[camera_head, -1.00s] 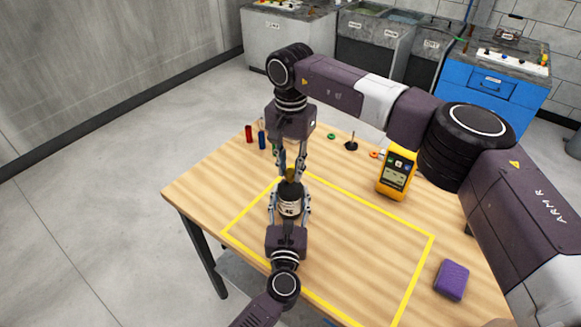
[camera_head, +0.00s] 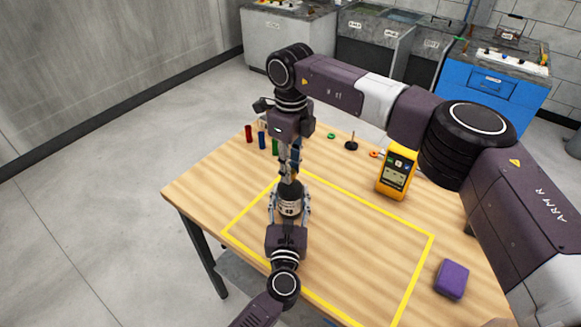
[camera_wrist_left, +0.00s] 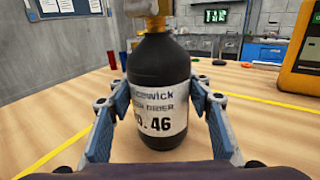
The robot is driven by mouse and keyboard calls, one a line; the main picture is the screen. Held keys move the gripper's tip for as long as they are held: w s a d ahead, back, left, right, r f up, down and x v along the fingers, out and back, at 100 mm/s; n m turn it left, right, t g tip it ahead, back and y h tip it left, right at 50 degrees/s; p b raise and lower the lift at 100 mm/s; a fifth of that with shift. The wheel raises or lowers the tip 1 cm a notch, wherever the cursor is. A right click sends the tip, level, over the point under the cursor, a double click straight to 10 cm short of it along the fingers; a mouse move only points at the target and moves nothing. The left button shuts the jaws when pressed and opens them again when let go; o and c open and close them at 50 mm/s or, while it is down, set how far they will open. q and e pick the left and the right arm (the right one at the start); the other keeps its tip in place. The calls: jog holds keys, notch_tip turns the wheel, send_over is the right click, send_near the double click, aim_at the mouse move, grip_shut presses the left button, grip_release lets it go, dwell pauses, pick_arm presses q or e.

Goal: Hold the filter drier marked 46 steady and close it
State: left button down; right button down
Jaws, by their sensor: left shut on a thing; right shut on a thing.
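The filter drier marked 46 (camera_wrist_left: 160,85) is a black bottle with a white label, upright on the table inside the yellow outline; it also shows in the head view (camera_head: 289,205). My left gripper (camera_head: 290,211) is shut around its body from the near side, with blue-padded fingers on both sides in the left wrist view. My right gripper (camera_head: 289,172) points down from above and is shut on the brass cap (camera_wrist_left: 153,20) at the drier's top. The fingers mostly hide the cap in the head view, and the wrist view cuts off its upper end.
A yellow meter (camera_head: 397,171) stands to the right, and a purple block (camera_head: 452,280) lies near the right edge. Red (camera_head: 249,133), blue (camera_head: 262,140) and green (camera_head: 275,146) cylinders stand at the back left. The outlined area right of the drier is clear.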

jog(key=m, duration=0.9)
jog(key=shift+w+m, duration=0.1)
jog(key=shift+m, duration=0.3)
jog(key=m, duration=0.4)
jog(key=shift+m, duration=0.4)
jog(key=m, duration=0.5)
jog(key=c, duration=1.7)
grip_release()
jog(key=shift+r, duration=2.25)
